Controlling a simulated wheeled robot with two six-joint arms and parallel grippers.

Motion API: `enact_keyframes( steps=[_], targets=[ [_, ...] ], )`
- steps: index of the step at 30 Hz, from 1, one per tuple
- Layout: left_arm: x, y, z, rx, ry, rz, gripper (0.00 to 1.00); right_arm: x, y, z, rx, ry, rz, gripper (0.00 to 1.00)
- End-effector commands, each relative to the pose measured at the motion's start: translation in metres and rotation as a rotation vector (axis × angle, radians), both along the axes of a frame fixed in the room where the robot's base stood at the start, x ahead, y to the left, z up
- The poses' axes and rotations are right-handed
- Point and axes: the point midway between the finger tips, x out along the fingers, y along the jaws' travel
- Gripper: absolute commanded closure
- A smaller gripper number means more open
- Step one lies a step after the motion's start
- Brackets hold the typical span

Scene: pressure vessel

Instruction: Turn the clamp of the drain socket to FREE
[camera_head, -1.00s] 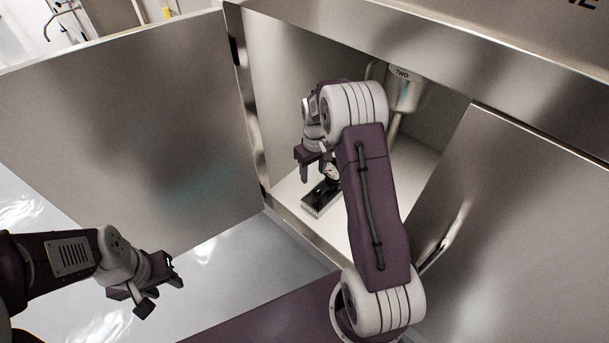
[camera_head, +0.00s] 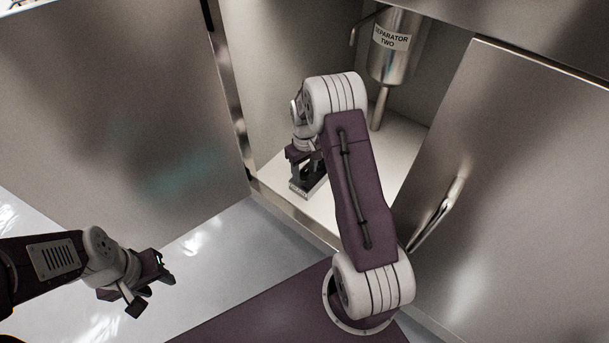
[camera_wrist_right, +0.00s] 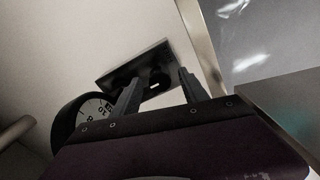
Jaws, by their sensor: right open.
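A dark block with a pale front face (camera_head: 299,190) lies on the cabinet floor. The right wrist view shows it as a black plate (camera_wrist_right: 120,78) with dark rounded parts on it. I cannot tell for sure whether this is the drain socket, and no clamp or FREE mark is readable. My right gripper (camera_head: 303,180) is just over the block, partly covering it. In the wrist view its two fingers (camera_wrist_right: 158,88) are apart, with the plate beyond them and nothing held. My left gripper (camera_head: 150,284) is open and empty outside the cabinet, at lower left.
A steel vessel labelled SEPARATOR TWO (camera_head: 393,45) hangs in the cabinet, its drain pipe (camera_head: 380,108) reaching down. A round gauge (camera_wrist_right: 90,115) is left of the fingers. The left door (camera_head: 110,110) and right door (camera_head: 510,190) flank the opening. White cabinet floor (camera_head: 395,150) is clear at right.

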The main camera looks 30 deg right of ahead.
Motion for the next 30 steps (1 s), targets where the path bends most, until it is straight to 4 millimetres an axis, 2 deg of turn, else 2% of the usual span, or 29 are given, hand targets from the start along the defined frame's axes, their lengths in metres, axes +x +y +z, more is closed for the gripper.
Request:
enact_keyframes(
  steps=[4, 5, 10, 20, 30],
  targets=[
    [0.000, 0.000, 0.002, 0.000, 0.000, 0.000, 0.60, 0.000, 0.000, 0.002, 0.000, -0.001, 0.000, 0.48],
    [0.000, 0.000, 0.002, 0.000, 0.000, 0.000, 0.60, 0.000, 0.000, 0.002, 0.000, -0.001, 0.000, 0.51],
    [0.000, 0.000, 0.002, 0.000, 0.000, 0.000, 0.60, 0.000, 0.000, 0.002, 0.000, -0.001, 0.000, 0.98],
    [0.000, 0.000, 0.011, 0.000, 0.000, 0.000, 0.60, 0.000, 0.000, 0.005, 0.000, 0.000, -0.034, 1.00],
    [0.000, 0.000, 0.055, 0.000, 0.000, 0.000, 0.60, -0.001, 0.000, 0.009, 0.000, 0.003, -0.265, 1.00]
  ],
)
